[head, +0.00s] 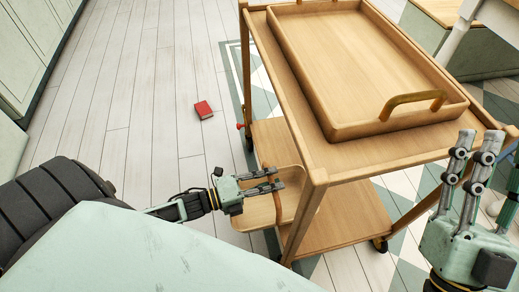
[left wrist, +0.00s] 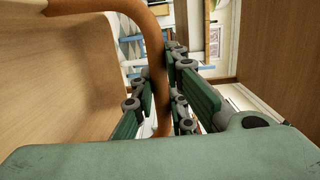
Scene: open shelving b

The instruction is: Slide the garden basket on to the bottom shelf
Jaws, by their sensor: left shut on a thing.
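The garden basket (head: 256,213) is a shallow light-wood tray with a brown arched handle (left wrist: 152,40). In the head view it sits low at the trolley's left side, partly out past the near left leg and partly at the bottom shelf (head: 345,222). I cannot tell whether it rests on the shelf. My left gripper (head: 275,181) is shut on the handle; its fingers (left wrist: 162,112) are around it in the left wrist view. My right gripper (head: 490,150) is raised at the right, fingers apart and empty.
The wooden trolley (head: 317,178) has a large tray (head: 350,128) with a brass handle on its top. Its legs bound the shelf opening. A red book (head: 203,109) lies on the plank floor to the left. A cabinet (head: 440,12) stands at the back right.

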